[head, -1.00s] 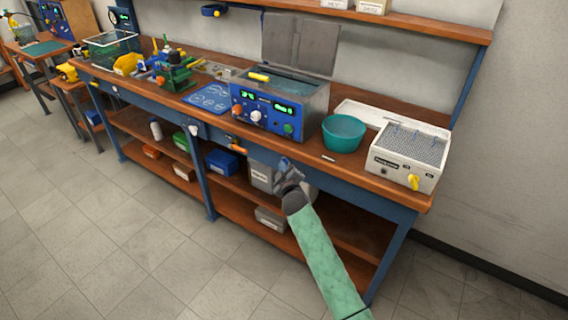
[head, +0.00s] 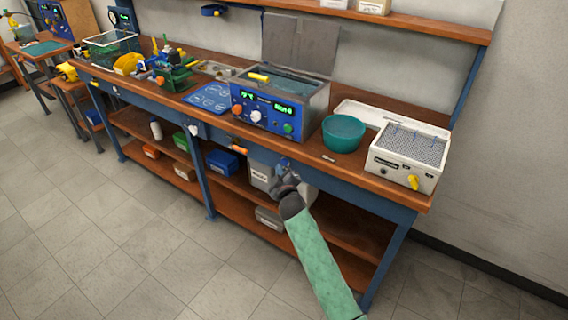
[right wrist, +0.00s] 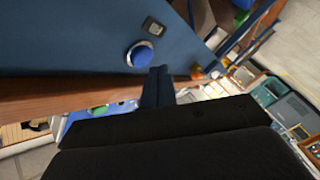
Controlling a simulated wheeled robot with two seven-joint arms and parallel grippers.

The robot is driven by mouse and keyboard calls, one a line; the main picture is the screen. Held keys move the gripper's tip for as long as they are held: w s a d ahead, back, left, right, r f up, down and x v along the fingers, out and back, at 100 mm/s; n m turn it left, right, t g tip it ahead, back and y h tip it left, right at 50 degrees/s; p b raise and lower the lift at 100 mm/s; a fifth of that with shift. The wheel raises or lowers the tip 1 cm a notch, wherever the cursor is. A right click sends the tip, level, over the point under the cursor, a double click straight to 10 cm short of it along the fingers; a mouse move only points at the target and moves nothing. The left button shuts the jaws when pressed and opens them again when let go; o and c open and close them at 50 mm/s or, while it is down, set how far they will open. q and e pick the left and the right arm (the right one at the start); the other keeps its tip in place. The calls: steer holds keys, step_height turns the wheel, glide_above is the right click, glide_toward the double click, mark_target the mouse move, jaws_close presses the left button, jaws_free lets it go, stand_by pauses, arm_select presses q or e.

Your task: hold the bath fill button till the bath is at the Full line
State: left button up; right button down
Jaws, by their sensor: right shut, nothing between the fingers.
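The bath is a metal tank (head: 312,103) with a blue front panel (head: 262,109), green displays and a raised grey lid. Its interior looks bluish, but the liquid level and the Full line are too small to read. The round blue button (right wrist: 140,55) with a pale ring sits on the blue bench rail in the right wrist view. My right gripper (head: 284,162) is shut and empty, close to the rail below the bath. In the wrist view its fingertips (right wrist: 158,72) are just beside the button in the picture; I cannot tell if they touch it. My left gripper is out of view.
A teal bowl (head: 343,132) and a white box with a grid top (head: 408,153) stand right of the bath. A blue mat (head: 208,97) lies to its left. An orange-handled item (head: 239,151) is on the rail left of my gripper.

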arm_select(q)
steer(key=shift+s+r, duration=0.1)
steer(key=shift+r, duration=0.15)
arm_select(e)
steer(key=s+a, duration=0.1)
steer(key=s, duration=0.1)
steer(key=s+a, duration=0.2)
stand_by(0.5)
